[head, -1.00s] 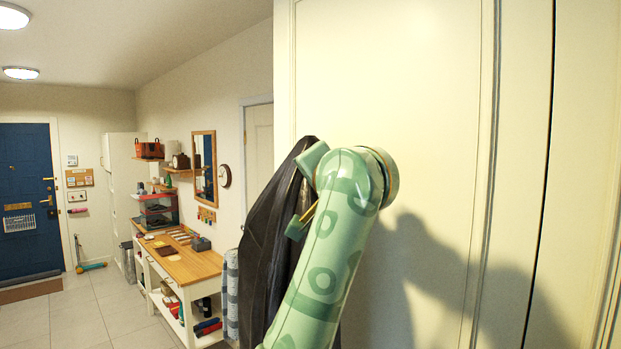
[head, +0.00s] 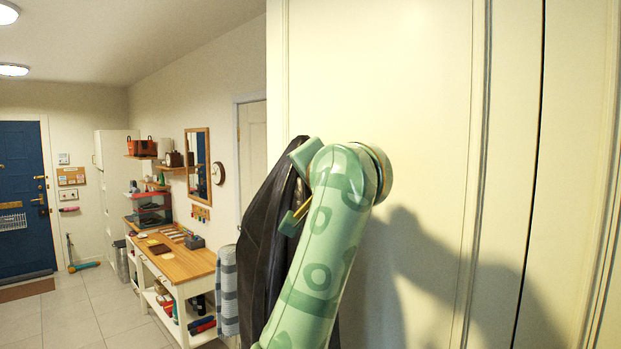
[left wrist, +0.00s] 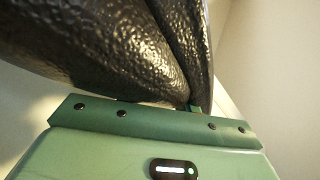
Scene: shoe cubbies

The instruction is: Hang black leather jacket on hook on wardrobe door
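The black leather jacket (head: 262,240) hangs beside the pale wardrobe door (head: 400,90), with its top at the left side of my gripper. My left gripper (head: 297,188) is at the jacket's upper part, and its fingers appear to be closed on the leather. In the left wrist view the dark, wrinkled leather (left wrist: 100,50) fills the space right in front of the gripper's palm. A thin brass-coloured piece (head: 303,209) shows between the gripper parts; I cannot tell if it is the hook. My arm hides part of the jacket and door. My right gripper is not in view.
The wardrobe's vertical trim and door seam run at the right. A wooden-topped bench (head: 178,262) stands to the left, with a striped grey cloth (head: 228,290) at its near end. A mirror (head: 197,165) hangs behind. The tiled floor (head: 95,315) at the left is open.

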